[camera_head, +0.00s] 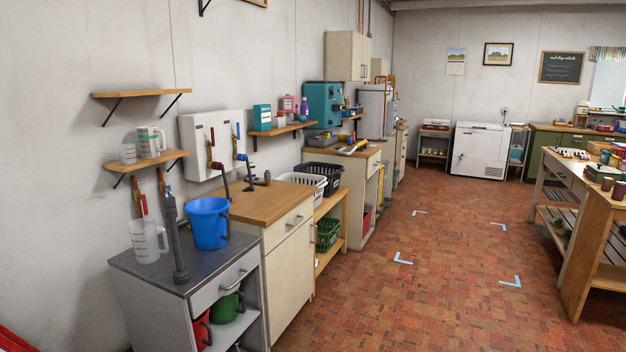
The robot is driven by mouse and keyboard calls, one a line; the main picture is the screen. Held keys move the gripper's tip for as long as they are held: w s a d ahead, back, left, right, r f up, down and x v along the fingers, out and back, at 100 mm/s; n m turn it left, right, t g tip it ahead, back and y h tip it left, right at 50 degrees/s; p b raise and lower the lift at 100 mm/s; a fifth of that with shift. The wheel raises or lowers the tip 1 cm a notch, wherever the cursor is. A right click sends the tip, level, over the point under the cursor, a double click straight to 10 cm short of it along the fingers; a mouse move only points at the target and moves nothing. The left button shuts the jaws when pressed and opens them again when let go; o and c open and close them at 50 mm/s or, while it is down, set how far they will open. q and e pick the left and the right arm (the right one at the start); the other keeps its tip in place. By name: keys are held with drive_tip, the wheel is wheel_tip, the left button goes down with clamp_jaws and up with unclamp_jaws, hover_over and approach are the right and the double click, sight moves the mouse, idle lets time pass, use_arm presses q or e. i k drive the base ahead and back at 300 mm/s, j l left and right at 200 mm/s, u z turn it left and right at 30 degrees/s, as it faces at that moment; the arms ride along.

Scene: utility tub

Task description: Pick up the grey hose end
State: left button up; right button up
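A dark grey hose-like piece (176,240) stands upright on the grey-topped cabinet (205,270) at the left, between a clear measuring jug (147,243) and a blue bucket (208,223). Two thinner dark hoses hang from the wall taps: one (225,184) below the red-handled tap (212,150), one (249,175) below the blue-handled tap (239,143). I cannot tell for sure which of these is the grey hose end. Neither of my grippers is in view.
A wooden-topped cabinet (265,203) adjoins the grey-topped one. Baskets (325,170) stand beyond it. Shelves (147,161) stick out from the left wall. The tiled floor (440,280) is open up to the wooden workbench (590,235) at the right.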

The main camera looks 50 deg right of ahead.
sight(267, 177)
drive_tip(key=z, duration=1.4)
